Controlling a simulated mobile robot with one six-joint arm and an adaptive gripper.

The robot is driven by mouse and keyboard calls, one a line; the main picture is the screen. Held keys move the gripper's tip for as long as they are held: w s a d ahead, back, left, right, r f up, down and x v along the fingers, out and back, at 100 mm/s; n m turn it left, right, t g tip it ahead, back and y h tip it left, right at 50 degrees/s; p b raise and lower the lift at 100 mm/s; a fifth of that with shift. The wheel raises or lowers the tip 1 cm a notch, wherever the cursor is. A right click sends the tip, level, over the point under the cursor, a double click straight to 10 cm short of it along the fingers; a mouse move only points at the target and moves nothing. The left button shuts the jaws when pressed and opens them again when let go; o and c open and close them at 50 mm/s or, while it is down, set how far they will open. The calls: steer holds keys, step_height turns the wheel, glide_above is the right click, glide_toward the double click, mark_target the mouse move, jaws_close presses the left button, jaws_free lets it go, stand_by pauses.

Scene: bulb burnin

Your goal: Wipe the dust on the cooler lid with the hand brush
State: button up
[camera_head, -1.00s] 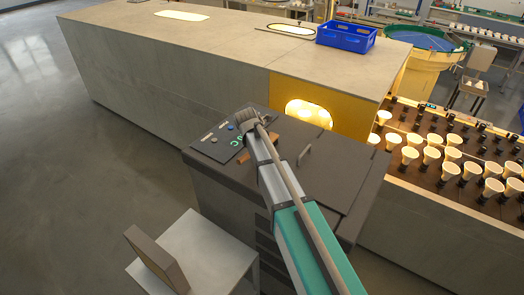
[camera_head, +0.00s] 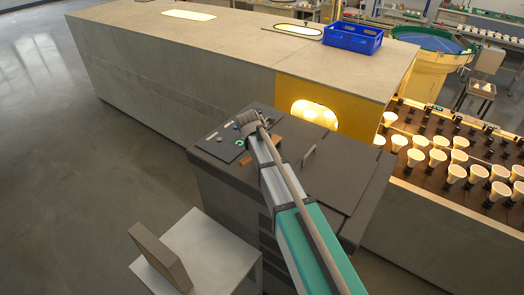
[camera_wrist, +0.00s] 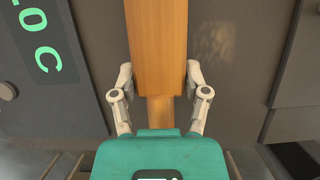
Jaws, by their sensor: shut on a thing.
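The hand brush (camera_wrist: 159,45) shows in the wrist view as a wide orange-brown wooden block with a narrower handle running toward my palm. My gripper (camera_wrist: 160,82) is shut on its handle, one finger on each side. The bristles are hidden beneath the block. A faint paler patch (camera_wrist: 222,38), perhaps dust, shows right of the block. I cannot tell whether the bristles touch the lid. In the head view the dark cooler lid (camera_head: 335,178) has a bar handle, and my arm hides the gripper.
A panel with green letters (camera_wrist: 42,40) lies left of the brush. A pale side table (camera_head: 205,255) holds a tilted dark board (camera_head: 160,258). A blue crate (camera_head: 353,37) sits on the long grey housing (camera_head: 235,55) behind. Lamps in rows (camera_head: 455,172) stand at right.

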steer(key=shift+s+f, duration=0.1)
steer(key=shift+s, duration=0.05)
steer(key=shift+s+d, duration=0.45)
steer(key=shift+d, duration=0.25)
steer(key=shift+s+d, duration=0.45)
steer(key=shift+d, duration=0.25)
steer(key=shift+s+d, duration=0.55)
steer(key=shift+d, duration=0.2)
steer(key=shift+s+d, duration=0.55)
steer(key=shift+d, duration=0.15)
steer(key=shift+s+d, duration=0.6)
steer(key=shift+d, duration=0.2)
steer(key=shift+s+d, duration=0.4)
steer(key=shift+d, duration=0.25)
